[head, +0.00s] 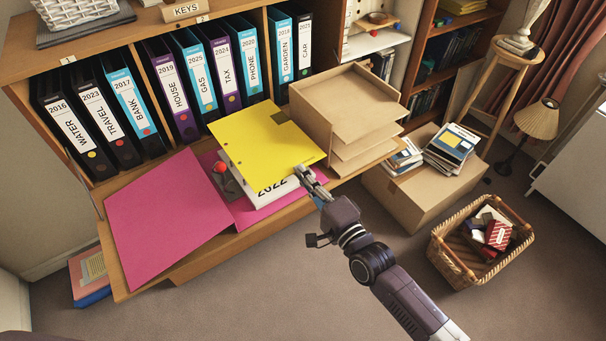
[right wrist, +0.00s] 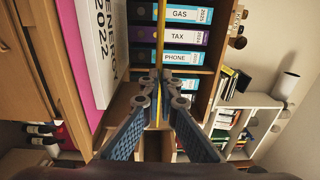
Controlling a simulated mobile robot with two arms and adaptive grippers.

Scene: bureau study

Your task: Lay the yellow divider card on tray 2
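The yellow divider card (head: 262,142) has a tab and punched holes along one edge. My right gripper (head: 306,176) is shut on its near right corner and holds it above the open pink binder (head: 165,215). In the right wrist view the card (right wrist: 160,45) shows edge-on as a thin yellow strip between the fingertips (right wrist: 157,85). A wooden letter tray stack (head: 362,103) with several levels stands just right of the card; no tray number is readable. The card's right edge appears close to the stack. My left gripper is not in view.
White paper marked 2022 (head: 272,193) lies in the binder, partly under the card. Upright labelled folders (head: 205,80) fill the shelf behind. A cardboard box (head: 425,195) with books and a wicker basket (head: 482,270) stand on the floor at right.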

